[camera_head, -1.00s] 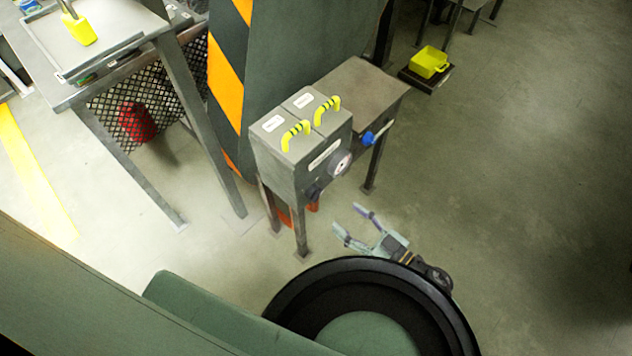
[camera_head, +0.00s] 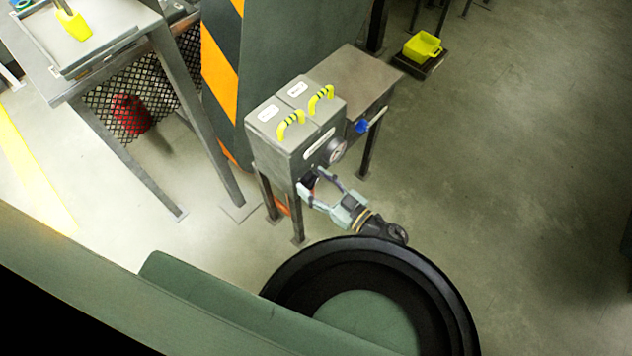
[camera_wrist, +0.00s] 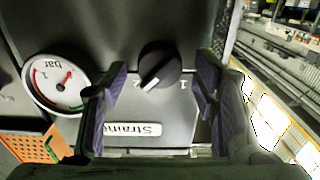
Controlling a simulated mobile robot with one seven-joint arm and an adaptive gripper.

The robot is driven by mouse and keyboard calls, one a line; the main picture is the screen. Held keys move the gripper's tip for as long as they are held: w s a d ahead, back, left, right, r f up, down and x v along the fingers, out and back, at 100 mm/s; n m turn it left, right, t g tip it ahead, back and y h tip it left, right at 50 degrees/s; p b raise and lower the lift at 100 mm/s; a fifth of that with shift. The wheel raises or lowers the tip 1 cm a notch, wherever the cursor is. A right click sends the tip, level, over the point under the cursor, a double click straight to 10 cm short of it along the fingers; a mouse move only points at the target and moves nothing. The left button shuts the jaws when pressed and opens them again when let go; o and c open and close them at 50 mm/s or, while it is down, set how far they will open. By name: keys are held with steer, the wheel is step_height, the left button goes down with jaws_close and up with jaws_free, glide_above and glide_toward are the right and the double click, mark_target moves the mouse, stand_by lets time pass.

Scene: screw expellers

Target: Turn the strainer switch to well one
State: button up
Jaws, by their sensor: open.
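The strainer switch is a round black knob (camera_wrist: 160,65) on a grey panel in the wrist view, with a white pointer line slanting to the lower left, toward the mark "2". The mark "1" is on its right. A white strainer label (camera_wrist: 132,129) sits below it in this view. My gripper (camera_wrist: 160,88) is open, with one dark finger on each side of the knob. Whether the fingers touch it I cannot tell. In the head view my gripper (camera_head: 311,180) is at the cabinet's (camera_head: 275,155) lower front, where the fingers partly hide the dark knob.
A pressure gauge (camera_wrist: 58,83) is left of the knob, close to a finger. In the head view the cabinet has yellow handles (camera_head: 320,98) on top and a blue knob (camera_head: 361,126) on its side. A table (camera_head: 120,60) stands left. Floor at right is clear.

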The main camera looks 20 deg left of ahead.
steer(key=c, duration=1.1)
steer(key=shift+n, duration=0.4)
steer(key=shift+c, duration=0.2)
steer(key=n, duration=0.3)
steer(key=shift+s+n, duration=0.1)
steer(key=shift+n, duration=0.3)
steer(key=n, duration=0.4)
steer(key=shift+f+n, duration=0.1)
steer(key=shift+n, duration=0.2)
steer(key=n+b, duration=0.1)
steer(key=n, duration=0.3)
steer(key=n+b, duration=0.2)
steer(key=n, duration=0.2)
steer(key=shift+s+f+n, duration=0.15)
steer(key=shift+n, duration=0.15)
